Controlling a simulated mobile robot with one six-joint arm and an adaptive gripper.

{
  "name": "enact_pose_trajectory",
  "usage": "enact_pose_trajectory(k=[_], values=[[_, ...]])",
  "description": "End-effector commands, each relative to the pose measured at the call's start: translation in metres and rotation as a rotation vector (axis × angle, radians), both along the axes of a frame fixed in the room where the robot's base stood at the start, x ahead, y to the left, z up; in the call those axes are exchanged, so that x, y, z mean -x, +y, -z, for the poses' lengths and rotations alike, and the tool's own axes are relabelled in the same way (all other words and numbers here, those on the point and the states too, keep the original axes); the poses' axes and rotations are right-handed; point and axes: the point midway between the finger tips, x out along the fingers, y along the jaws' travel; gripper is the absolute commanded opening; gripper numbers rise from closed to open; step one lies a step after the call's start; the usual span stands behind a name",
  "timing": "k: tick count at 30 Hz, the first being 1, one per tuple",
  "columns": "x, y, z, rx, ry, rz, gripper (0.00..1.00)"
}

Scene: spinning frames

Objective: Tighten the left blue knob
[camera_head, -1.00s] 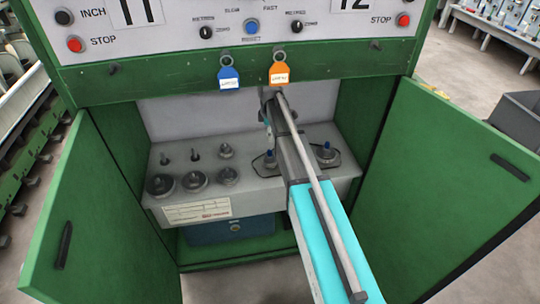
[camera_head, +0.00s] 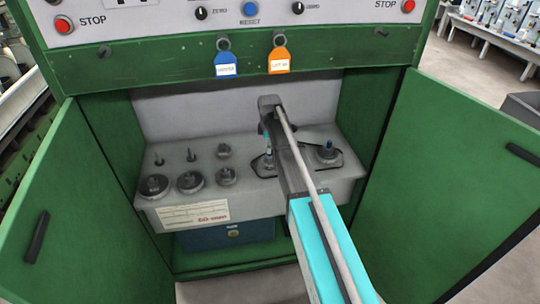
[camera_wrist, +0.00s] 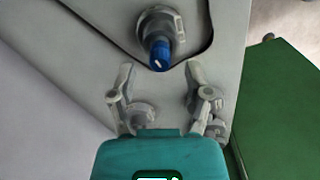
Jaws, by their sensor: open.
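The left blue knob (camera_head: 269,158) stands on the grey panel inside the green cabinet, partly hidden by my arm in the head view. My gripper (camera_wrist: 160,73) is open and empty in the wrist view. A blue knob (camera_wrist: 159,55) on a grey round base shows just beyond and between its two fingertips, apparently untouched. In the head view my gripper hangs down over the left knob, and its fingertips are hard to make out there.
Several grey knobs and pins (camera_head: 190,181) stand on the panel's left part. Open green doors (camera_head: 455,185) flank the cabinet. A blue tag (camera_head: 226,64) and an orange tag (camera_head: 278,61) hang above the opening. A blue box (camera_head: 225,236) sits below.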

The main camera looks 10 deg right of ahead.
Motion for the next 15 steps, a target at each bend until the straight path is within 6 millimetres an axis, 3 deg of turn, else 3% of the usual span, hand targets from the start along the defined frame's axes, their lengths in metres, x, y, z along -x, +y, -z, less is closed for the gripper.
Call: enact_pose_trajectory(k=[6,15], values=[[0.0,0.0,0.019,0.0,0.0,0.0,0.64],[0.0,0.0,0.027,0.0,0.0,-0.001,0.64]])
